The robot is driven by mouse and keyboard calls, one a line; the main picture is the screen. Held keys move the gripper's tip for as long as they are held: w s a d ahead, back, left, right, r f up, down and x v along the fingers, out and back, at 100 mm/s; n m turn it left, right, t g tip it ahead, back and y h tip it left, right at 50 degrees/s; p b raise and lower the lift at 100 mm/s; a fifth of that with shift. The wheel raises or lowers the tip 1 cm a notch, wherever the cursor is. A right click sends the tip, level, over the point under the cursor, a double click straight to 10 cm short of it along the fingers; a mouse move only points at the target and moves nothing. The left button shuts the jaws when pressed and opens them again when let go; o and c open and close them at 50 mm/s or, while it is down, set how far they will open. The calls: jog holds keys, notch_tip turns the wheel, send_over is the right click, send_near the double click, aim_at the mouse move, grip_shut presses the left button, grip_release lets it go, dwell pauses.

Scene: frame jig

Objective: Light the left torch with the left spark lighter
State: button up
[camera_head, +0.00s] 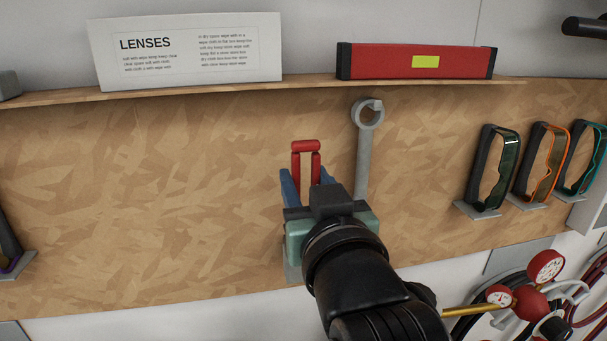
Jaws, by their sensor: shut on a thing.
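My gripper (306,180), with blue fingers, points at the wooden board in the middle of the view. It is shut on a small red loop-shaped tool (306,147), which looks like the spark lighter. The red loop stands upright above the fingers. My wrist hides the lower part of the tool, so I cannot tell if it still touches the grey holder (292,271) behind the gripper. No torch can be made out for certain.
A grey ring wrench (366,145) hangs just right of the gripper. Goggles (490,170) hang in holders farther right. A shelf above bears a LENSES card (190,52) and a red level (416,62). Red gauges (545,266) and hoses are lower right.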

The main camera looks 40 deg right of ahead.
jog(key=p+v, duration=0.1)
jog(key=v, duration=0.2)
jog(key=shift+s+a+r, duration=0.1)
jog(key=shift+s, duration=0.15)
jog(key=shift+p, duration=0.4)
jog(key=shift+s+a+p, duration=0.35)
jog(key=shift+s+p, duration=0.2)
jog(key=shift+p, duration=1.75)
jog(key=shift+p+v, duration=1.6)
jog(key=shift+p, duration=1.65)
